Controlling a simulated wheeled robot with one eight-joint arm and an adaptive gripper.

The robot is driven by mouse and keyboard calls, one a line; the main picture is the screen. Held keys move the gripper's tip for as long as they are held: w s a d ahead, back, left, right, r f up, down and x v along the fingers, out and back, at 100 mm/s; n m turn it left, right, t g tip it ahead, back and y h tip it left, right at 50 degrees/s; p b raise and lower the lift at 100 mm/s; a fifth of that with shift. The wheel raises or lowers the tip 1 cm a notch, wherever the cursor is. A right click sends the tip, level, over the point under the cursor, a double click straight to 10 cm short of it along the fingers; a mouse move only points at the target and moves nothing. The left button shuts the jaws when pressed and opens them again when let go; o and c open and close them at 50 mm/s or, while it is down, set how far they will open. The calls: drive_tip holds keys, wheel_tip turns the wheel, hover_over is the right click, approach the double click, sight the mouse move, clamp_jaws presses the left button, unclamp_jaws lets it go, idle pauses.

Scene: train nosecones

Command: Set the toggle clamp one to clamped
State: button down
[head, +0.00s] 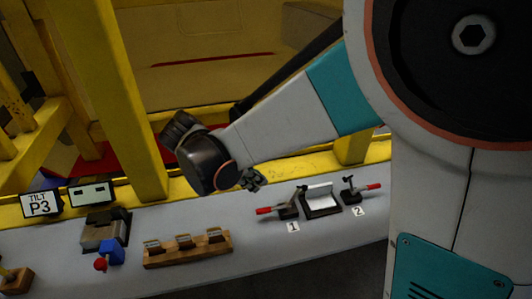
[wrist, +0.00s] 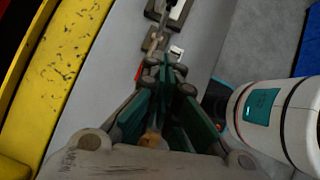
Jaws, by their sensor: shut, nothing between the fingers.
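Toggle clamp one (head: 289,212) is a small dark clamp on the grey bench, behind a white label "1" (head: 293,227). Its red handle (head: 264,210) lies low and points left, away from the fixture. A dark arm rises at its right end, beside the fixture with a pale plate (head: 319,197). My gripper (head: 252,181) is shut and empty, behind and left of the clamp in the head view. In the wrist view, my gripper (wrist: 165,76) is in front of the clamp (wrist: 158,40) and partly covers the red handle (wrist: 138,73). Contact cannot be told.
Toggle clamp two (head: 352,191) stands right of the fixture, its red handle pointing right. A yellow post (head: 133,100) rises behind the bench.

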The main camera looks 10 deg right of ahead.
drive_tip(key=shift+f, duration=0.1)
drive_tip(key=b, duration=0.3)
approach(293, 197)
wheel_tip(293, 197, down, 3)
drive_tip(key=shift+w+d+f+b, duration=0.15)
drive_tip(key=shift+d+f, duration=0.25)
drive_tip(key=shift+d, duration=0.3)
drive_tip(key=shift+w+d+f+b, duration=0.15)
drive_tip(key=shift+d+f, duration=0.25)
drive_tip(key=shift+d, duration=0.3)
drive_tip(key=shift+d, duration=0.15)
drive_tip(key=shift+d+y, duration=0.2)
drive_tip(key=shift+y, duration=0.2)
